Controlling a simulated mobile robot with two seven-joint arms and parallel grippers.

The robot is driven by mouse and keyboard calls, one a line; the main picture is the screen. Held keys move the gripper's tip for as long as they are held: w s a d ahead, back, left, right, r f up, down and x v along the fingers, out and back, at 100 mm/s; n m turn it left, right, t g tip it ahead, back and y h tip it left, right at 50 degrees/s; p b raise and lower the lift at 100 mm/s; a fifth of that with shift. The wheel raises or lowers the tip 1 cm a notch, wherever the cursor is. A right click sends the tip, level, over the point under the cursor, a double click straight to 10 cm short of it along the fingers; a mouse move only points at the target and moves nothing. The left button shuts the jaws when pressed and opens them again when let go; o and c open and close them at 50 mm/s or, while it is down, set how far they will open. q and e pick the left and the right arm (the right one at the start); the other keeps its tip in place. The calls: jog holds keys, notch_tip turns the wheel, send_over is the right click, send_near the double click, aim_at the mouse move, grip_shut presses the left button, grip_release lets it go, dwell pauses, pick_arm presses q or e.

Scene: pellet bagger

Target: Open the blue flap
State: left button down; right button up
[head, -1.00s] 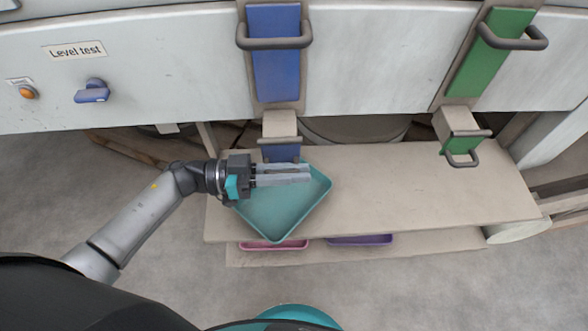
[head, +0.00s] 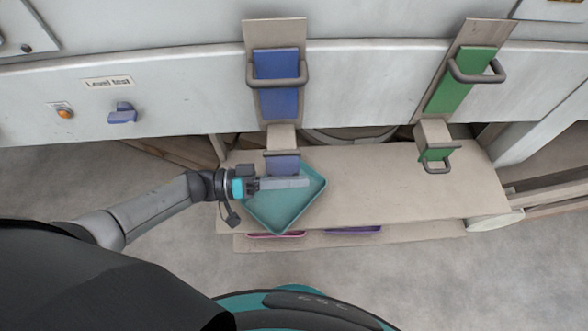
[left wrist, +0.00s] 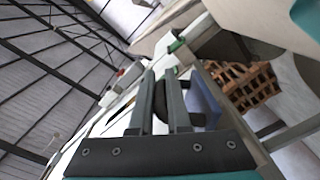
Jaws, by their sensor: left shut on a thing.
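The small blue flap (head: 283,164) hangs at the mouth of the beige spout (head: 281,138) under the white panel, with a grey bar across its top. Its lower edge is close to my left gripper (head: 300,182), which reaches in from the left over the teal tray (head: 285,212). In the left wrist view, the left gripper's fingers (left wrist: 163,95) are shut on a dark grey bar, seemingly the flap's handle. The blue flap (left wrist: 203,102) stands just right of them. In the head view the fingers hide this grip. My right gripper is not in view.
A tall blue gate (head: 277,85) with a grey handle is above the spout. A green gate (head: 463,80) and small green flap (head: 434,152) are to the right. Pink (head: 276,234) and purple (head: 353,229) trays lie below the bench (head: 385,190), which is bare at right.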

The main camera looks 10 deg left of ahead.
aim_at(293, 171)
pick_arm(q)
jog(key=r+n+p, duration=0.2)
jog(key=shift+a+n, duration=0.1)
jog(key=shift+n, duration=0.3)
jog(key=shift+r+n+p, duration=0.45)
jog(key=shift+n+p, duration=0.45)
jog(key=shift+n, duration=0.2)
jog(key=shift+w+r+n+p, duration=0.15)
jog(key=shift+r+n+p, duration=0.3)
jog(key=shift+n, duration=0.45)
jog(key=c, duration=1.2)
grip_release()
jog(key=shift+o, duration=0.2)
jog(key=shift+a, duration=0.1)
